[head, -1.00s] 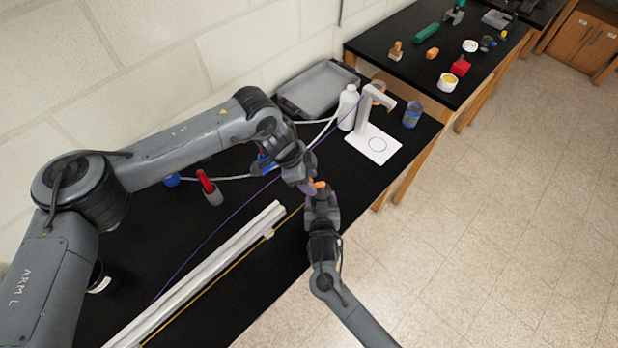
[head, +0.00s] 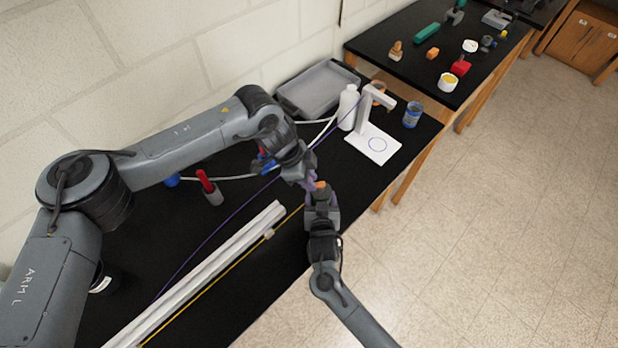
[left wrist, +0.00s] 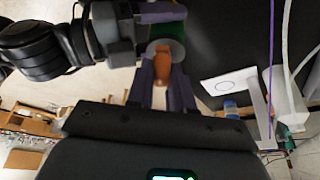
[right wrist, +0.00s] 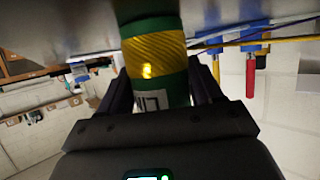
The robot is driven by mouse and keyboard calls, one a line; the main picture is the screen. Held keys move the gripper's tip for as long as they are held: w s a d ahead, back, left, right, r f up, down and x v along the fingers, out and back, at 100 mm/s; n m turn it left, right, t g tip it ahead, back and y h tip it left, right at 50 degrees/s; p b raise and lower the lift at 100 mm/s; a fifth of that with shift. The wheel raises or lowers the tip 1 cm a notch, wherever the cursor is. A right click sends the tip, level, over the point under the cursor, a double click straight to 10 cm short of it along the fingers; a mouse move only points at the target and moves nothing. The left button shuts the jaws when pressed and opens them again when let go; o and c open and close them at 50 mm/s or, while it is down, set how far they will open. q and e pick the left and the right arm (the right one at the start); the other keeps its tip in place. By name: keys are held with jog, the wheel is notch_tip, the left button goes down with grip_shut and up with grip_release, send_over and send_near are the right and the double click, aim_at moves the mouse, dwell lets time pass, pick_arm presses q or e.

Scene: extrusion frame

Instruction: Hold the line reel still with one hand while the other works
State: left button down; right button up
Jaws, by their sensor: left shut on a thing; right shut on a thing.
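The line reel shows in the right wrist view as a green cylinder (right wrist: 148,25) with a shiny yellow band and a pale label. My right gripper (right wrist: 160,92) is shut on its green body. In the left wrist view, an orange piece (left wrist: 162,66) sits in front of a pale round disc, with green behind it. My left gripper (left wrist: 166,88) is shut on this orange piece. In the head view my left gripper (head: 308,181) and right gripper (head: 320,197) meet above the table's front edge and largely hide the reel.
A white rail (head: 205,273) and a yellow line lie along the black table. A purple line (head: 225,222) runs toward a white stand (head: 372,140). A red-handled tool (head: 208,186), a white bottle (head: 348,107), a blue cup (head: 411,115) and a grey tray (head: 318,88) stand around.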

pick_arm(q)
jog(key=w+m+g, duration=0.1)
jog(key=m, duration=0.2)
jog(key=m+g, duration=0.1)
jog(key=m, duration=0.1)
jog(key=w+m+g+y, duration=0.1)
jog(key=m, duration=0.2)
jog(key=shift+w+d+f+m, duration=0.1)
jog(key=shift+w+d+m, duration=0.1)
jog(key=shift+w+m, duration=0.1)
dwell(0.5)
dwell(0.3)
jog(key=c, duration=1)
grip_release()
jog(key=shift+a, duration=0.1)
jog(key=v, duration=0.7)
jog(key=shift+r, duration=0.35)
